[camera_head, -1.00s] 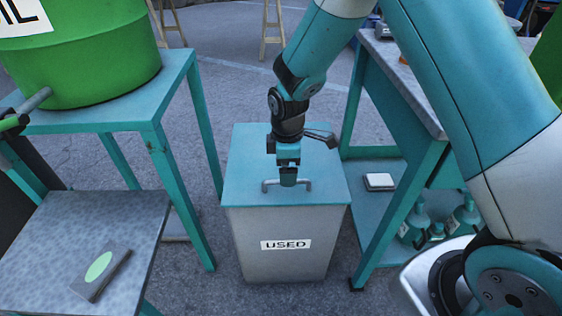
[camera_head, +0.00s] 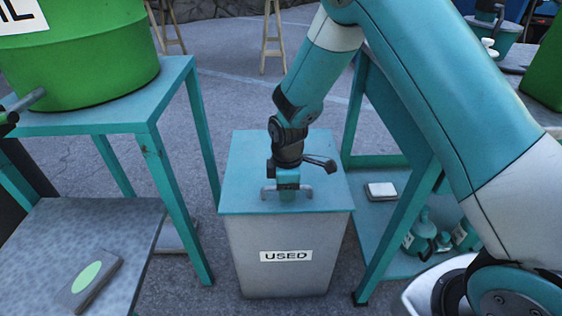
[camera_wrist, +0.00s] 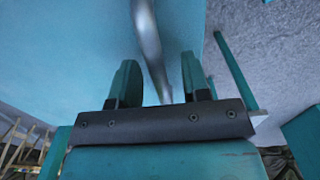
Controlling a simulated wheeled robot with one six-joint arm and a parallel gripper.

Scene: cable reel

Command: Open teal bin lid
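The grey bin (camera_head: 275,278) with a "USED" label stands on the floor in the middle of the head view. Its flat teal lid (camera_head: 245,165) is closed on top. A grey bar handle (camera_head: 267,193) stands on the lid near its front edge. My gripper (camera_head: 288,192) points down at the middle of this handle. In the wrist view, my gripper's two teal fingers (camera_wrist: 158,80) are apart, and the handle (camera_wrist: 149,45) passes between them with gaps beside it. The lid also fills the left of that view (camera_wrist: 60,60).
A teal table (camera_head: 150,120) with a green drum (camera_head: 85,60) stands at the left, above a lower grey table (camera_head: 60,240). At the right, a teal bench (camera_head: 395,240) holds teal bottles and a white block (camera_head: 381,190) on its shelf. Open floor lies behind the bin.

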